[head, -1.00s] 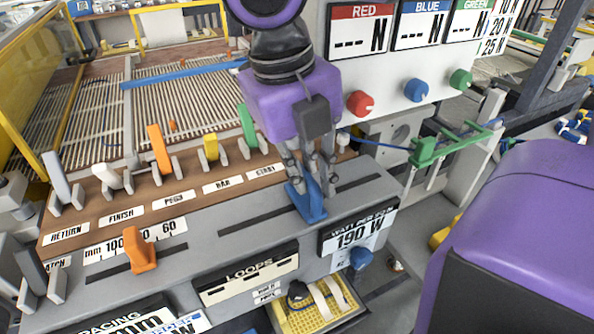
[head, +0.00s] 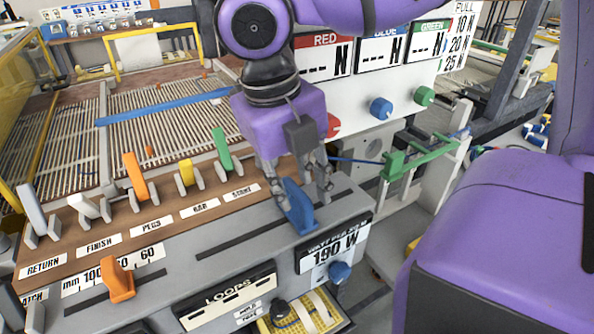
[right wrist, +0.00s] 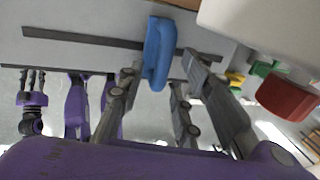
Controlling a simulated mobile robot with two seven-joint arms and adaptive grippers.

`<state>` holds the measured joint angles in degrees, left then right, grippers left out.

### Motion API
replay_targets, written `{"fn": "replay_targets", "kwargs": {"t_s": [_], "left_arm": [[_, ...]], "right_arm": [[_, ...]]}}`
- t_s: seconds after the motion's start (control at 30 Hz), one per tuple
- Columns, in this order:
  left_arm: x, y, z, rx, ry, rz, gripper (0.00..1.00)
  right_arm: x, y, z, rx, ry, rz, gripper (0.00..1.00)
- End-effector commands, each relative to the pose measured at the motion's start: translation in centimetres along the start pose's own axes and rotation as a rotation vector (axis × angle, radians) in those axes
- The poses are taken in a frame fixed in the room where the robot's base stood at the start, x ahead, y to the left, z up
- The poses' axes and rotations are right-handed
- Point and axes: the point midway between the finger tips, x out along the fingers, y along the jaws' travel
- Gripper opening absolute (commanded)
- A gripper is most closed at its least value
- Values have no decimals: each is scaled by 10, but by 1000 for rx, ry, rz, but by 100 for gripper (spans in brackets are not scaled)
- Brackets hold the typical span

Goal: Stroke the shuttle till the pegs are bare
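A blue upright handle (head: 299,207) stands in a dark slot on the grey console. My right gripper (head: 303,195) points down over it, one finger on each side; the wrist view shows the handle (right wrist: 160,50) between the fingertips, with small gaps. The gripper looks open. Nothing visible is labelled shuttle. An orange lever (head: 135,175) stands above the PEGS label (head: 152,228); I cannot make out the pegs themselves. My left gripper is not in the head view; a small purple-bodied, pronged shape (right wrist: 31,95) at the left of the wrist view may be it.
An orange slider (head: 117,280) sits at the mm scale. A blue bar (head: 165,106) crosses the slatted mesh bed. A display (head: 333,250) reads 190 W. A green block (head: 394,165) sits on green rails at right.

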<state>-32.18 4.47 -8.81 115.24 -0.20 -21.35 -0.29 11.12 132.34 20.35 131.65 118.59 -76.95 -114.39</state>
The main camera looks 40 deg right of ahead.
Motion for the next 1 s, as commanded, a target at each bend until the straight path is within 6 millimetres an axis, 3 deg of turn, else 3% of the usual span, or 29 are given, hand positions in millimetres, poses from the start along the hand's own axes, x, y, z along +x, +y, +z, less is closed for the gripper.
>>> {"fn": "replay_targets", "kwargs": {"t_s": [0.17, 0.4, 0.6, 1.0], "left_arm": [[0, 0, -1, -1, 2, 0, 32], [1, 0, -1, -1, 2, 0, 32], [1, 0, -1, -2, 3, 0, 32], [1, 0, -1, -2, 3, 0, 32]], "right_arm": [[-24, 0, 1, 1, -5, 2, 32], [-76, 0, 1, 1, -6, 2, 32], [-107, 0, 1, 1, -4, 1, 32], [-119, 0, 0, 0, -1, 1, 32]]}}
